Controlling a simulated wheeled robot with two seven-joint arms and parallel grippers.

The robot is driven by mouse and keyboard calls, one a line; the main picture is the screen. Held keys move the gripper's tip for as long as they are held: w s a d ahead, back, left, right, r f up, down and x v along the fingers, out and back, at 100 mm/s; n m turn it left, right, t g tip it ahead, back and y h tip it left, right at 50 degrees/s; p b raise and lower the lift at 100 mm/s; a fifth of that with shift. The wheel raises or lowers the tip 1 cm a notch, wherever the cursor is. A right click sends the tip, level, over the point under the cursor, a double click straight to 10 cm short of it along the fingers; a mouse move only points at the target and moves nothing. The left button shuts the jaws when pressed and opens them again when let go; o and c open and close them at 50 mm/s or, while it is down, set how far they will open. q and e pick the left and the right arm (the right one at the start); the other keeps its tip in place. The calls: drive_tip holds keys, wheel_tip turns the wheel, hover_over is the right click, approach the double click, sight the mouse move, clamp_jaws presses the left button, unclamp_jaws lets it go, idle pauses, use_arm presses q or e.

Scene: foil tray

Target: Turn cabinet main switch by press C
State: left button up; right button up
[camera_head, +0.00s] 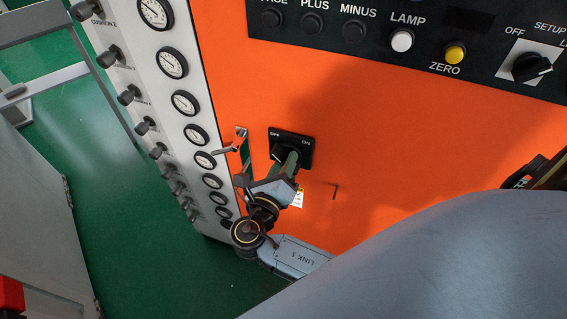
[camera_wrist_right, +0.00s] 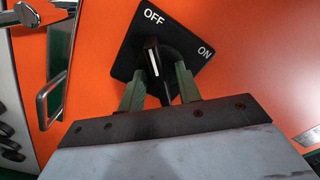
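The cabinet main switch (camera_head: 304,142) is a black plate marked OFF and ON on the orange cabinet front, with a black rotary handle. In the right wrist view the switch plate (camera_wrist_right: 203,38) sits tilted, and the white line on its handle (camera_wrist_right: 153,60) points toward OFF. My right gripper (camera_head: 287,158) is at the switch. In the wrist view its two green fingers (camera_wrist_right: 159,68) stand on either side of the handle, with a visible gap to the right finger. It looks open around the handle. My left gripper is not in view.
A metal door handle (camera_head: 229,148) protrudes just left of the switch. A white panel with gauges (camera_head: 172,63) and knobs borders the cabinet's left edge. A black panel (camera_head: 335,32) with buttons and a rotary selector (camera_head: 532,67) is above. Bare orange cabinet surface lies right of the switch.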

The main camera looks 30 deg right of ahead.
clamp_jaws()
idle(0.3)
drive_tip(key=m+b, duration=0.1)
drive_tip(key=m, duration=1.6)
drive_tip(key=shift+m, duration=0.6)
